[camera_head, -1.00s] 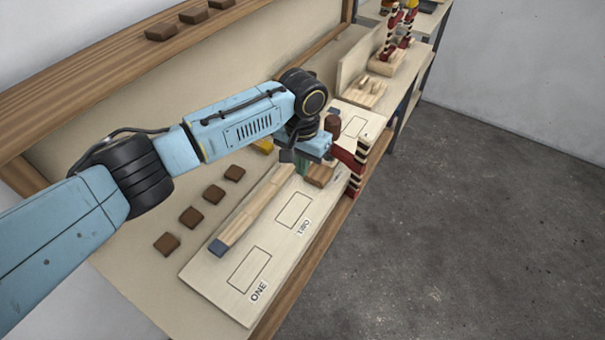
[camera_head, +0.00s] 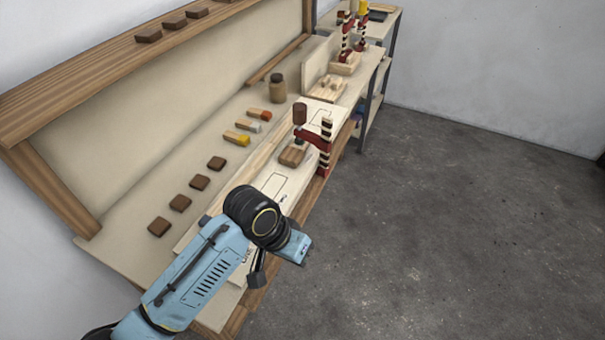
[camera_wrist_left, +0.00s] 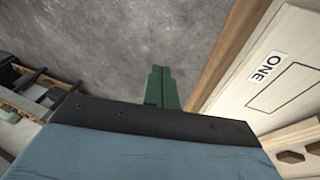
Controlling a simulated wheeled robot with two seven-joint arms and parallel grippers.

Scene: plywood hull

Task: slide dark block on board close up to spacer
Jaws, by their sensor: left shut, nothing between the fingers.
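A brown block (camera_head: 292,155) lies on the pale board (camera_head: 272,187) under the screw of a red clamp (camera_head: 312,141). A long pale wood strip (camera_head: 258,160) lies along the board's back side; I cannot tell whether this is the spacer. My left arm hides the board's near part in the head view. The board's outline marked ONE (camera_wrist_left: 285,88) shows at the right in the left wrist view. My left gripper (camera_wrist_left: 160,88) is shut and empty, over the floor beyond the bench's front edge, clear of the board. My right gripper is out of view.
Several brown blocks (camera_head: 198,182) lie in a row on the bench behind the board. Brushes (camera_head: 237,138) and a brown jar (camera_head: 278,88) stand or lie farther along. More blocks (camera_head: 174,21) sit on the shelf. The floor (camera_head: 450,200) at right is open.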

